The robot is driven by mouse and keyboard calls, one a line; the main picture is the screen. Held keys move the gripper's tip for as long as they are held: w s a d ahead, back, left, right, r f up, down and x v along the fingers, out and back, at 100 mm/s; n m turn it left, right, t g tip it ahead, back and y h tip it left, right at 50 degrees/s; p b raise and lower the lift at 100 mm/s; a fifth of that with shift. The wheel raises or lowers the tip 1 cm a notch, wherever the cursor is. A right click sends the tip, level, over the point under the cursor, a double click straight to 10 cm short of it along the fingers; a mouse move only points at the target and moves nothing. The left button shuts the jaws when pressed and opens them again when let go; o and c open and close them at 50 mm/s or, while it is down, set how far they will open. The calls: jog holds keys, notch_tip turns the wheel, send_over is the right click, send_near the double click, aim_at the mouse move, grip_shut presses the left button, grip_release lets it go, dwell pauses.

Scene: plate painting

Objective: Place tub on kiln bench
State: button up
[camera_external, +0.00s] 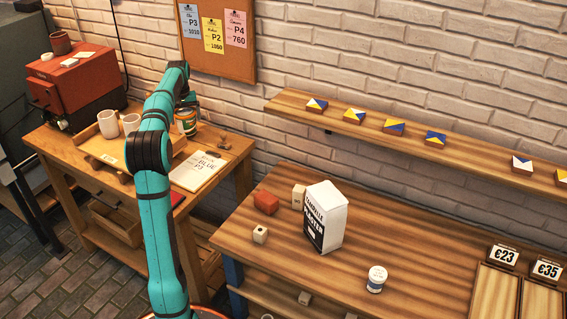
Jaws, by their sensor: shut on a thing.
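My arm reaches from the bottom of the view to the wooden kiln bench (138,238) at left. My gripper (187,104), small and partly hidden by my arm, is at the back right of this bench. It is shut on a tub (187,125) with a pale label and green and orange bands. The tub looks upright, at or just over the bench top; I cannot tell whether it touches.
On the kiln bench are a red kiln (75,85), two white cups (109,124) and a paper sheet (198,172). The right table (430,230) holds a plaster bag (325,217), small blocks and a white jar (376,280). A tile shelf (385,122) hangs above.

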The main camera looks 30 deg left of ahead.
notch_tip(320, 180, down, 2)
jog(key=shift+f, duration=0.15)
jog(key=shift+a+f, duration=0.2)
jog(key=shift+f, duration=0.05)
jog(key=o, duration=1.3)
jog(key=shift+f, duration=0.15)
notch_tip(320, 180, up, 12)
jog(key=shift+r, duration=0.1)
